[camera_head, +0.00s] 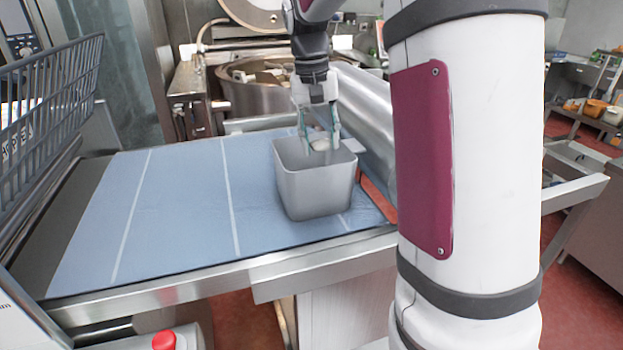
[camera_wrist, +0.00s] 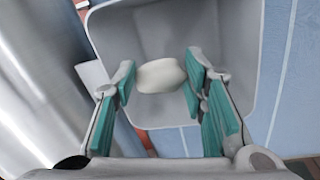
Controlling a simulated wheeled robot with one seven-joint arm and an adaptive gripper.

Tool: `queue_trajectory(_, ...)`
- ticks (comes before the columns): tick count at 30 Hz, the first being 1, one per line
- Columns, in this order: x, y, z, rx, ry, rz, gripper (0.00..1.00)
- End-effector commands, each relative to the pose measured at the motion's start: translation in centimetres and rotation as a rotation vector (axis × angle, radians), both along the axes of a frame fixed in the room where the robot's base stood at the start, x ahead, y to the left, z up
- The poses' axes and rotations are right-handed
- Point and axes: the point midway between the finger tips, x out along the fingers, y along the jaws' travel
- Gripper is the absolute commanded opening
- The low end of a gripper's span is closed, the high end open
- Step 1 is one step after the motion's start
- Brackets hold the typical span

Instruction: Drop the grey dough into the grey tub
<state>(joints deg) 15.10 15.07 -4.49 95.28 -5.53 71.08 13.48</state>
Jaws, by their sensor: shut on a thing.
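The grey tub (camera_head: 314,190) stands upright on the blue table mat, near its right side. My gripper (camera_head: 320,142) hangs over the tub's open top, fingers pointing down, near the rim level. The pale grey dough (camera_head: 321,145) is between the fingertips. In the wrist view, the dough (camera_wrist: 161,76) is an off-white lump between the teal finger pads of my gripper (camera_wrist: 160,80), with the inside of the tub (camera_wrist: 235,40) behind it. My gripper is shut on the dough. The tub's floor is partly hidden by the gripper and dough.
The blue mat (camera_head: 185,190) left of the tub is clear. A large silver cylinder (camera_head: 366,110) lies just behind and right of the tub. A metal kettle (camera_head: 250,95) stands at the back. A dark wire rack (camera_head: 50,110) is at the left.

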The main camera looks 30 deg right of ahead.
Motion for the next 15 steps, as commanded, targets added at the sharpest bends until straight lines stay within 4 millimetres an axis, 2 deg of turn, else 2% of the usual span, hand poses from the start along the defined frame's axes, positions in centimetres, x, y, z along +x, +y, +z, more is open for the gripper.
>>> queue_trajectory(4, -0.02, -0.01, 0.03, 0.0, 0.0, 0.0, 0.2)
queue_trajectory(5, -0.02, -0.01, 0.03, 0.0, 0.0, 0.0, 0.41)
queue_trajectory(8, -0.01, -0.01, 0.03, 0.0, 0.0, 0.0, 0.63)
queue_trajectory(15, 0.0, -0.01, 0.02, 0.0, 0.0, 0.0, 0.63)
